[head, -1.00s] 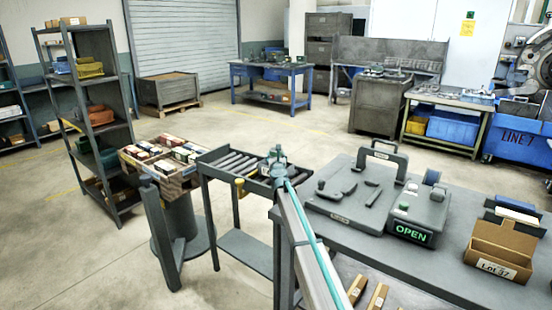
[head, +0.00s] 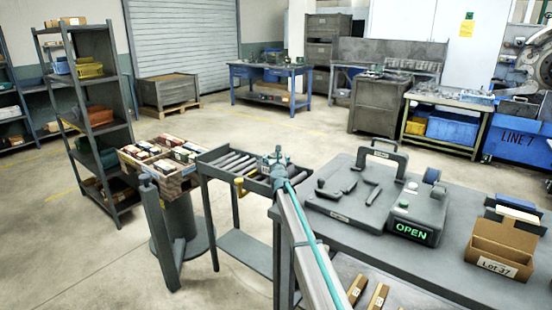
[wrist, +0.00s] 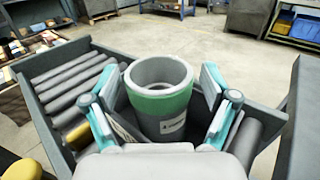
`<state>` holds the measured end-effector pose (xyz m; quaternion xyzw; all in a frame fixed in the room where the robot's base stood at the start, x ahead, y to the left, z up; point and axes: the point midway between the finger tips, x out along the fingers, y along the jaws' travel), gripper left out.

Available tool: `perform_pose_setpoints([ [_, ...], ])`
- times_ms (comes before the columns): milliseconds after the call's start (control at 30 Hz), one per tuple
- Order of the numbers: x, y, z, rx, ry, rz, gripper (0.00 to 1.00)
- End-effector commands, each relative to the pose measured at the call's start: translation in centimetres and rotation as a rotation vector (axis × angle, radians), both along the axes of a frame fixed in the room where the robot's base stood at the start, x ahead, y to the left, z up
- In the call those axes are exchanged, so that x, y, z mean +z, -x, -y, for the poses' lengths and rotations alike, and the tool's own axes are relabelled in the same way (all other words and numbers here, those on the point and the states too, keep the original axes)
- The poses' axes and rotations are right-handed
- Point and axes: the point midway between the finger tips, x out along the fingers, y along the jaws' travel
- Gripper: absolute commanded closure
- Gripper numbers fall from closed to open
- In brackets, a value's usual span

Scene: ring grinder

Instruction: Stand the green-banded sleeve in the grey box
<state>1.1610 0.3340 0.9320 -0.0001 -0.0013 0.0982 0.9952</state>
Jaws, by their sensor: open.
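The green-banded sleeve (wrist: 163,100) is a grey hollow cylinder with a wide green band below its rim and a small label. It stands upright, open end up, over the roller tray (wrist: 45,60). My gripper (wrist: 161,88) is open, with one finger on each side of the sleeve; whether either finger touches it is unclear. The sleeve's lower end is hidden by my gripper. In the head view my gripper (head: 277,168) is at the right end of the tray. A grey box-like unit (head: 417,210) with a lit OPEN sign stands on the bench.
A flat grey handled case (head: 340,213) lies left of the OPEN unit. A cardboard box marked Lot 37 (head: 500,252) stands right, by a dark holder of cards. A crate of small boxes (head: 163,180) stands left of the tray.

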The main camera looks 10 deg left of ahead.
Motion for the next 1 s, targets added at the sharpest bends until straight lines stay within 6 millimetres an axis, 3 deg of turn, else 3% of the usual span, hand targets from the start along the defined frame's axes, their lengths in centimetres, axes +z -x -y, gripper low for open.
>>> perform_pose_setpoints([
  [300,1.3,0.2,-0.1,0.002,-0.002,-0.004,0.15],
  [700,1.0,8.6,1.7,0.001,-0.001,-0.001,0.15],
  [1000,1.1,11.8,2.3,0.0,-0.001,-0.001,0.15],
])
